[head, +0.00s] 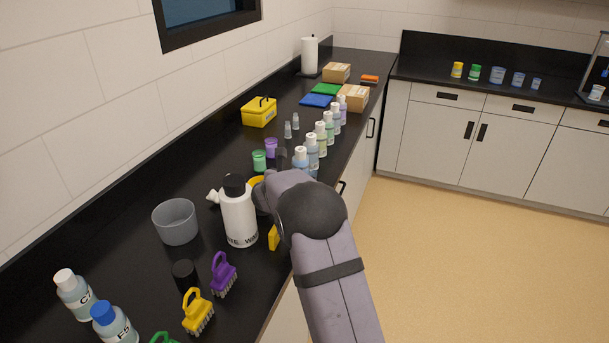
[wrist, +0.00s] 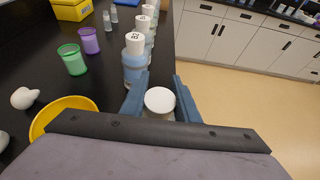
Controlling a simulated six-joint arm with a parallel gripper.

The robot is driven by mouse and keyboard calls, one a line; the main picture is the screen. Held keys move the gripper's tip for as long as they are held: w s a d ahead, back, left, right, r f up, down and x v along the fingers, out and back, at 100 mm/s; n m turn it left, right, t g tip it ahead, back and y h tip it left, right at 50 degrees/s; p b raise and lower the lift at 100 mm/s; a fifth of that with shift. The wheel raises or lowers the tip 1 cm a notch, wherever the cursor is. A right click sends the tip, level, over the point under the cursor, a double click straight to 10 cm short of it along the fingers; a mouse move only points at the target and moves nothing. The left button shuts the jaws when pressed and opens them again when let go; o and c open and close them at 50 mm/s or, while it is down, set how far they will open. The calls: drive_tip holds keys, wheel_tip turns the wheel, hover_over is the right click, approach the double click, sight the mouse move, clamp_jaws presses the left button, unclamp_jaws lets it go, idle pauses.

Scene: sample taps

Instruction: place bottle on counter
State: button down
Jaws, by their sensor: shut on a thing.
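My gripper (wrist: 160,92) has its blue fingers on either side of a white-capped bottle (wrist: 159,101), seen from above in the wrist view. Most of the bottle's body is hidden below the cap. It is at the counter's front edge, and I cannot tell whether it touches the counter. The black counter (head: 225,140) also shows in the wrist view (wrist: 30,70). Just beyond the held bottle stands a pale blue bottle (wrist: 134,65) with a numbered white cap. In the head view my arm hides the gripper and the held bottle.
A row of capped bottles (head: 320,140) runs along the front edge. A green cup (head: 259,160), a purple cup (head: 271,148) and a yellow bowl (wrist: 62,115) stand left of it. A white wash bottle (head: 239,212), grey tub (head: 176,222) and brushes (head: 222,275) stand nearer.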

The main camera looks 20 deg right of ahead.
drive_tip(key=shift+f, duration=0.2)
drive_tip(key=shift+f+b, duration=0.2)
drive_tip(key=shift+b, duration=0.1)
drive_tip(key=c, duration=1.4)
unclamp_jaws()
drive_tip(key=shift+o, duration=0.2)
drive_tip(key=shift+r, duration=0.15)
drive_tip(key=b+v, duration=0.2)
drive_tip(key=v, duration=1)
drive_tip(key=shift+b, duration=0.3)
